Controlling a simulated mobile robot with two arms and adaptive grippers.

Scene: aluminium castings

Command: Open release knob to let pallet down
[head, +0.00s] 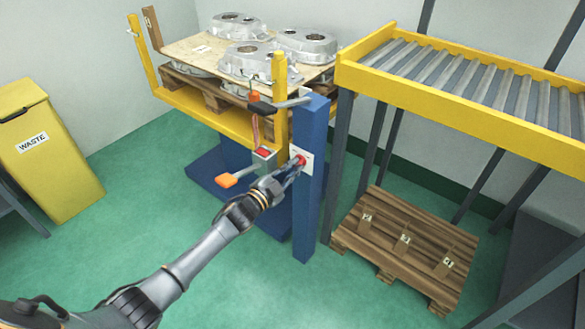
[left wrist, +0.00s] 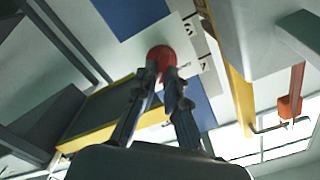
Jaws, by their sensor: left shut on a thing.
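The red release knob (head: 300,160) sits on a white plate (head: 307,158) on the blue post (head: 310,200) of the lift. My left gripper (head: 293,168) reaches it from the lower left, its fingers shut on the knob. In the left wrist view the red knob (left wrist: 162,57) shows between the fingertips (left wrist: 162,70). The wooden pallet (head: 205,92) is on the raised yellow lift frame (head: 220,122), with a board and several aluminium castings (head: 260,62) on top. My right gripper is not in view.
A yellow waste bin (head: 50,150) stands at the left.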

